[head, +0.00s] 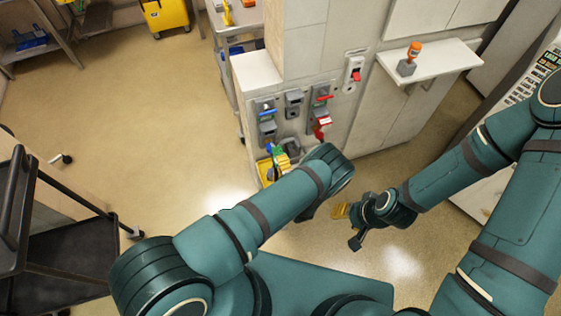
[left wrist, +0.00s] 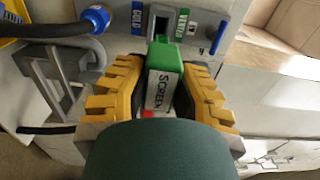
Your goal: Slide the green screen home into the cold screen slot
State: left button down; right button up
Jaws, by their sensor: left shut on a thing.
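The green screen (left wrist: 163,57) is a green block with a white label reading SCREEN. My left gripper (left wrist: 160,92) is shut on it, with a yellow-padded finger on each side. In the head view the screen (head: 277,150) shows as a small green patch at the left gripper (head: 282,165), partly hidden by my arm. A grey panel with a blue label reading COLD (left wrist: 137,17) and a green label (left wrist: 181,22) is just beyond the screen's end. A dark opening shows between the labels; I cannot tell whether the screen enters it. My right gripper (head: 351,224) is open and empty, low over the floor.
A blue lever (left wrist: 218,37) is right of the labels, and a blue knob (left wrist: 97,18) on a dark bar is at the left. Red-handled fittings (head: 321,100) are on the wall. A white shelf (head: 440,60) juts out at right. A black cart (head: 60,240) stands left.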

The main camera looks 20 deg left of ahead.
aim_at(277, 148)
pick_arm(q)
jog(key=shift+b+x, duration=0.5)
jog(key=shift+x, duration=0.5)
jog(key=shift+b+x, duration=0.7)
jog(key=shift+x, duration=1.2)
jog(key=shift+b+x, duration=1.25)
jog(key=shift+x, duration=1.3)
jog(key=c, duration=0.8)
grip_release()
jog(key=shift+a, duration=0.1)
